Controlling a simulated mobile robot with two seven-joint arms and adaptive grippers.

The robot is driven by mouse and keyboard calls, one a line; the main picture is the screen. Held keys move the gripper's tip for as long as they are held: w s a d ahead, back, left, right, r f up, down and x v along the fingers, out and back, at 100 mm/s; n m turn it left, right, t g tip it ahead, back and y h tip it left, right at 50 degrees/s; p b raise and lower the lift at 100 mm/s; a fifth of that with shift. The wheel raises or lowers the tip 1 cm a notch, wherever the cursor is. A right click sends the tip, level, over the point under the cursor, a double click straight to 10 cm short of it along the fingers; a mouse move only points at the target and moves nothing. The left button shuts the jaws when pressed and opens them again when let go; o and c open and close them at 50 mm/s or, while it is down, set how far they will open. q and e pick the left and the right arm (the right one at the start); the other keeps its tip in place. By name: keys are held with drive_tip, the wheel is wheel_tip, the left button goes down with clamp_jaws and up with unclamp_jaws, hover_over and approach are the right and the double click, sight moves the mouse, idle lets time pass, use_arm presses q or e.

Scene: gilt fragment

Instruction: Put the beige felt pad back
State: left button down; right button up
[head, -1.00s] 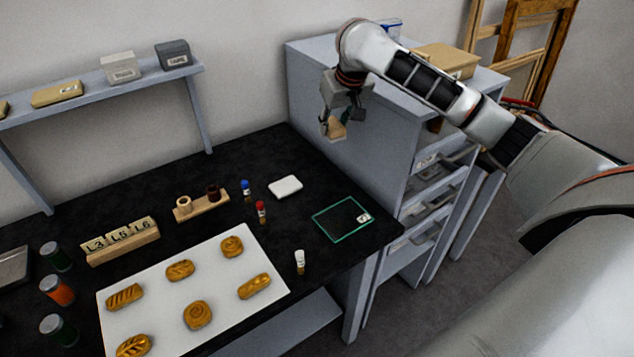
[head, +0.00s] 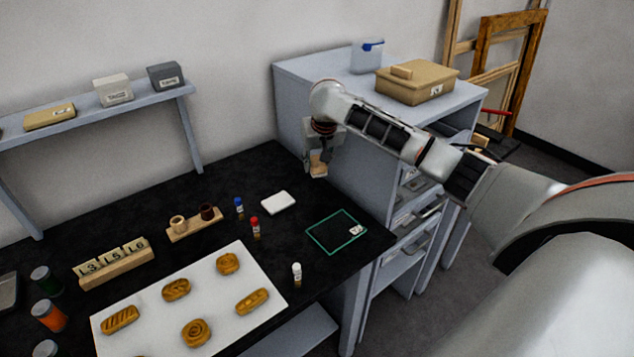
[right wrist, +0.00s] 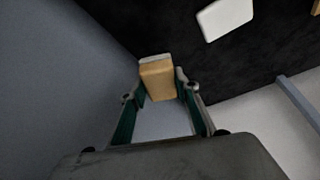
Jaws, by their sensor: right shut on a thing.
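My right gripper (head: 318,160) hangs above the back right of the black table, beside the grey cabinet. It is shut on a small tan block with a pale face, which looks like the beige felt pad (head: 318,170). The right wrist view shows the pad (right wrist: 157,82) between the fingertips (right wrist: 160,88), clear of the table. A green outlined square (head: 320,248) with a small white label lies on the table, in front of the gripper and apart from the pad. My left gripper is out of view.
A white pad (head: 278,202), blue-capped (head: 239,206) and red-capped (head: 255,228) vials and a white-capped vial (head: 297,273) are on the table. The grey cabinet (head: 300,110) carries a tan box (head: 417,85).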

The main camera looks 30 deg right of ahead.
sight(320, 168)
drive_tip(key=shift+f, duration=3.6)
drive_tip(key=shift+f, duration=0.15)
drive_tip(key=o, duration=1)
drive_tip(key=shift+r, duration=0.25)
drive_tip(key=v, duration=1.1)
drive_tip(key=shift+s+r, duration=0.25)
drive_tip(key=shift+r, duration=0.1)
